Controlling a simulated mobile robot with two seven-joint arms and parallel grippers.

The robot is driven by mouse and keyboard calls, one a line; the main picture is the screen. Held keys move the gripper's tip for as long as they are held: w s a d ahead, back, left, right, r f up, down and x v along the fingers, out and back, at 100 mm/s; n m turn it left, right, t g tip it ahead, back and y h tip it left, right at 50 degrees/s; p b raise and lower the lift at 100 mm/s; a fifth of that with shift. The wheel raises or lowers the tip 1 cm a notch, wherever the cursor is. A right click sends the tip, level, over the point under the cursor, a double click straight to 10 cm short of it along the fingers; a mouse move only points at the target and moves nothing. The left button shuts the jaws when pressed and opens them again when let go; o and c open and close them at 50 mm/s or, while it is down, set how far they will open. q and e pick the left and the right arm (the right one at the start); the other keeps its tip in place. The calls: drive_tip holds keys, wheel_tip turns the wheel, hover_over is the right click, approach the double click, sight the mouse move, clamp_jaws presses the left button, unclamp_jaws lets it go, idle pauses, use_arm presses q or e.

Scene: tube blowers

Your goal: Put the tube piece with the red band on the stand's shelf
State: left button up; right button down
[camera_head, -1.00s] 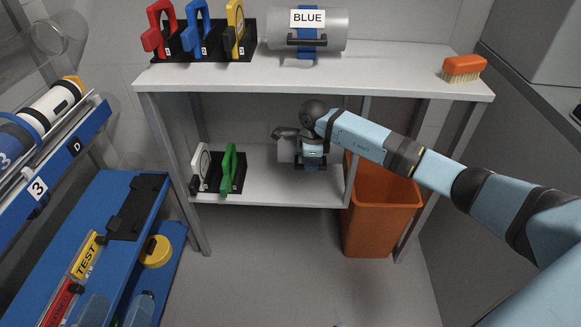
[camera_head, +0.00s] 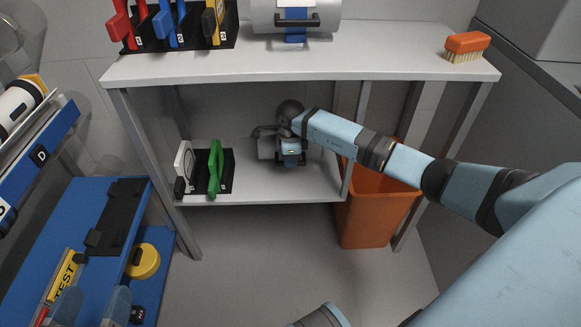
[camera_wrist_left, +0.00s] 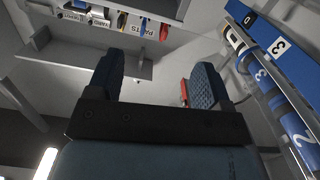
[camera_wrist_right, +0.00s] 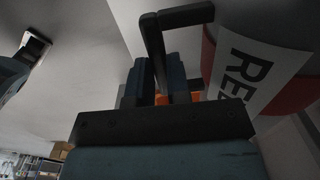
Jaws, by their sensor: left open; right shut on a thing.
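The tube piece with the red band shows as a grey cylinder end (camera_head: 265,147) at the lower shelf of the stand (camera_head: 260,192). In the right wrist view its red band (camera_wrist_right: 212,60) has a white label starting "RE". My right gripper (camera_wrist_right: 160,75) is shut on its black handle (camera_wrist_right: 178,17). In the head view my right gripper (camera_head: 291,158) hides most of the piece, so I cannot tell whether it touches the shelf. My left gripper (camera_wrist_left: 155,70) is open and empty in its wrist view, away from the piece.
A white and a green clamp stand in a black rack (camera_head: 226,182) left of the piece. Above are a blue-banded tube (camera_head: 265,15), a clamp rack (camera_head: 190,40) and an orange brush (camera_head: 467,43). An orange bin (camera_head: 375,210) stands right; a blue cart (camera_head: 55,220) stands left.

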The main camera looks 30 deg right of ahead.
wheel_tip(320, 180, down, 2)
drive_tip(key=shift+b, duration=0.3)
drive_tip(key=shift+f, duration=0.3)
drive_tip(key=shift+r, duration=0.1)
drive_tip(key=c, duration=1.1)
unclamp_jaws()
use_arm(q)
drive_tip(key=shift+w+a+m, duration=0.2)
drive_tip(key=shift+w+m, duration=0.1)
drive_tip(key=shift+m, duration=0.1)
drive_tip(key=shift+r, duration=0.1)
